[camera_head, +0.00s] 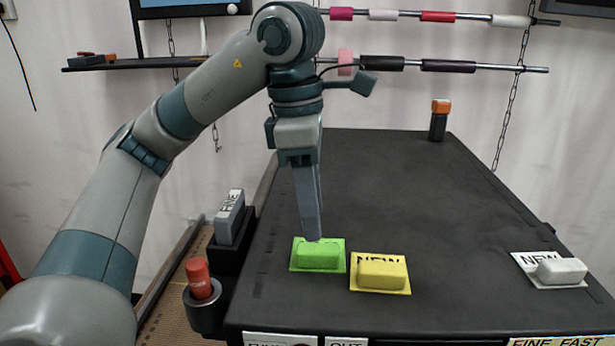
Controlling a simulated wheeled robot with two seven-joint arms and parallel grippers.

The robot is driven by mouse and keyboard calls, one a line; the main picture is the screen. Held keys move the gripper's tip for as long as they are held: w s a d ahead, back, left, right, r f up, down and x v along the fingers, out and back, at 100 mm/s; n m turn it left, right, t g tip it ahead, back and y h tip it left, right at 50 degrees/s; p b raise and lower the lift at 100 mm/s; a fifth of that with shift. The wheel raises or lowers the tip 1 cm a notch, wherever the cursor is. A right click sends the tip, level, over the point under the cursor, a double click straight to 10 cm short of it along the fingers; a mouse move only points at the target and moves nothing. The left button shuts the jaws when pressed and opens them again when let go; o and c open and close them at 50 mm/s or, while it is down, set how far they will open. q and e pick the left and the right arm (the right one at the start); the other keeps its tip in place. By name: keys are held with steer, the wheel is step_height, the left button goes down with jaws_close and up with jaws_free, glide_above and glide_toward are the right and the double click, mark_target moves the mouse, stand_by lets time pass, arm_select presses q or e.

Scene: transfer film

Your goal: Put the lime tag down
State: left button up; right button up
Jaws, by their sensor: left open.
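The lime tag (318,257) lies flat on the dark table top near its front left, a green block on a thin green base. My left gripper (314,237) points straight down with its fingertips right at the far edge of the lime tag's block. It is open; the fingers overlap in this view, so the gap between them is hidden. I cannot tell whether the fingertips touch the block. My right gripper is not in view.
A yellow tag (381,273) lies just right of the lime tag. A white tag (560,271) lies at the right edge. A red cylinder (199,279) stands in a dark holder at left, near a grey block (230,218). The table's middle (420,200) is clear.

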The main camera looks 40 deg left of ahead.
mark_target(308, 247)
arm_select(q)
steer(key=shift+s+a+r, duration=0.1)
steer(key=shift+a+r, duration=0.05)
steer(key=shift+r, duration=1.2)
steer(key=shift+s+a+r, duration=0.1)
steer(key=shift+r, duration=1.2)
